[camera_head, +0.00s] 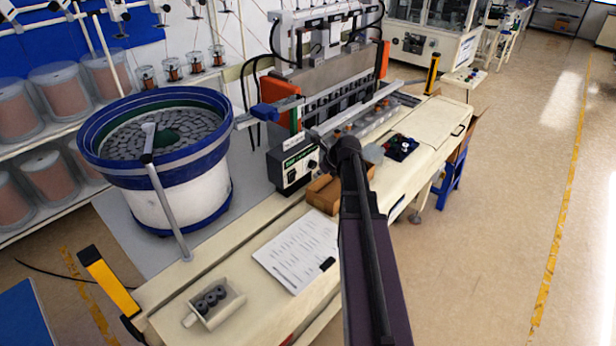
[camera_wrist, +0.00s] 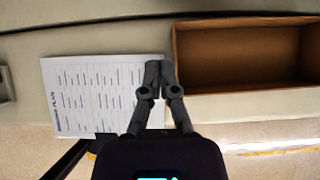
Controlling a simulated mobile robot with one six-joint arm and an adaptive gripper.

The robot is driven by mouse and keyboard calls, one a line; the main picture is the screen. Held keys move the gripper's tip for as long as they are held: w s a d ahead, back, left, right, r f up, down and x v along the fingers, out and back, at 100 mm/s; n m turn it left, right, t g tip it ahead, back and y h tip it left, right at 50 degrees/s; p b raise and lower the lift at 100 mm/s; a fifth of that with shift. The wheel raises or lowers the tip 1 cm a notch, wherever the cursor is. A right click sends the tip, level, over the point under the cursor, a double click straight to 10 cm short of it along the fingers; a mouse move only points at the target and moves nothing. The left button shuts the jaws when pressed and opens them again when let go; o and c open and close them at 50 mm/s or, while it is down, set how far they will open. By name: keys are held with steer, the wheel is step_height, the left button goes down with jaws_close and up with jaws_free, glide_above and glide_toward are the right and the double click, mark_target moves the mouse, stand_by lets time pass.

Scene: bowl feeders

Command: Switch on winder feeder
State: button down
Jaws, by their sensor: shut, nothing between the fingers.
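The bowl feeder (camera_head: 155,140), a blue-rimmed white drum full of dark grey parts, stands at the left in the head view. A small control box (camera_head: 294,164) with a dark front, green label, knob and switch sits to its right, before the winder machine (camera_head: 335,75). The switch's position is too small to tell. My gripper (camera_wrist: 160,68) is shut and empty in the wrist view, seen over the bench between a printed sheet and an open cardboard box. In the head view my arm hides the gripper. The control box is not in the wrist view.
The printed sheet (camera_head: 300,250) lies on the bench, left of the cardboard box (camera_wrist: 245,57). A small tray of dark rings (camera_head: 214,303) is at the front left. A yellow post (camera_head: 108,281) stands at the bench corner. The floor (camera_head: 500,220) at the right is clear.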

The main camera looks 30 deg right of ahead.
mark_target(293, 182)
steer(key=shift+w+a+f+b, duration=0.55)
steer(key=shift+w+f+b, duration=0.55)
steer(key=shift+w, duration=0.4)
steer(key=shift+w+a+f+b, duration=0.5)
steer(key=shift+w+f+b, duration=0.55)
steer(key=shift+w, duration=0.4)
steer(key=shift+w+a+f+b, duration=0.55)
steer(key=shift+w+f+b, duration=0.55)
steer(key=shift+w, duration=0.4)
